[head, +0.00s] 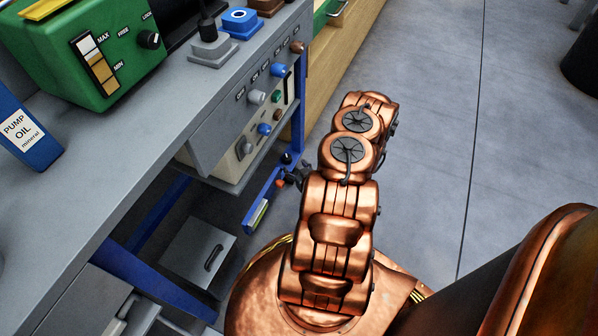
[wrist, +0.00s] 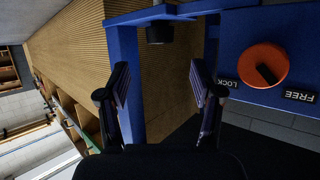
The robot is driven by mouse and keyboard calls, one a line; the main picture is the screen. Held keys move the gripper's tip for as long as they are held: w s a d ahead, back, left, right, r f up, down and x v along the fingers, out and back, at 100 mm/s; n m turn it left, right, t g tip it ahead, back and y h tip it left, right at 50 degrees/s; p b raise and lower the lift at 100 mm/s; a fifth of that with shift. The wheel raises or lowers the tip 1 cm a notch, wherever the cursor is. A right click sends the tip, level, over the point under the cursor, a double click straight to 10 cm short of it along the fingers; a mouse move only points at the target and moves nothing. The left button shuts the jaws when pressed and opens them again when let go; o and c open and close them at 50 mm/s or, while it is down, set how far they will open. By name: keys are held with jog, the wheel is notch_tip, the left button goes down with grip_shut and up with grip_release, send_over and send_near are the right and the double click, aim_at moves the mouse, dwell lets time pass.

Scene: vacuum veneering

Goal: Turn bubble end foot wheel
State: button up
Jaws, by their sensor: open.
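A short dark round knob (wrist: 159,33), which looks like a foot wheel, hangs under a blue frame bar in the wrist view. A similar dark knob (head: 287,158) shows in the head view beside the bench's blue leg. I cannot tell for sure that it is the bubble end wheel. In the head view my gripper (head: 292,177) is small, dark and partly hidden by my arm.
An orange lock knob (wrist: 264,65) between LOCK and FREE labels sits right of my fingers; it also shows in the head view (head: 280,184). The grey bench (head: 110,190) overhangs at left. A grey box (head: 198,250) stands below.

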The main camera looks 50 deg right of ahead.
jog(key=shift+v, duration=1.35)
jog(key=shift+r, duration=0.1)
